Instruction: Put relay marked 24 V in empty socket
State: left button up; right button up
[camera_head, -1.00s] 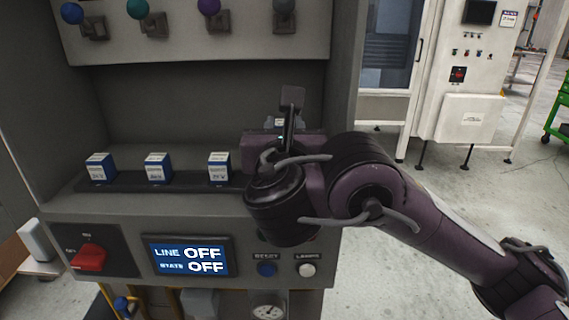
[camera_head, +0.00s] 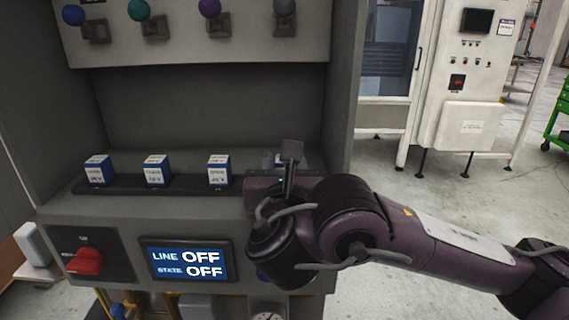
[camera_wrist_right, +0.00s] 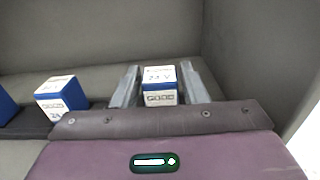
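A blue-and-white relay marked 24 V (camera_wrist_right: 160,86) stands upright between the two fingers of my right gripper (camera_wrist_right: 160,82) in the right wrist view. Narrow gaps show on both sides of it, so the fingers look open around it. In the head view, my right gripper (camera_head: 289,168) is low at the right end of the dark socket rail (camera_head: 130,186) and mostly hides this relay. The socket under the relay is hidden, and no empty socket shows. My left gripper is not in view.
Three similar relays, left (camera_head: 99,172), middle (camera_head: 157,171) and right (camera_head: 219,172), stand on the rail. Coloured knobs line the panel above. Below are a red switch (camera_head: 88,262) and a display (camera_head: 187,263) reading LINE OFF, STATE OFF. The cabinet's side wall is close right.

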jog(key=shift+o, duration=1.1)
jog(key=shift+r, duration=0.2)
jog(key=shift+s, duration=0.2)
jog(key=s, duration=1.1)
jog(key=shift+s, duration=0.35)
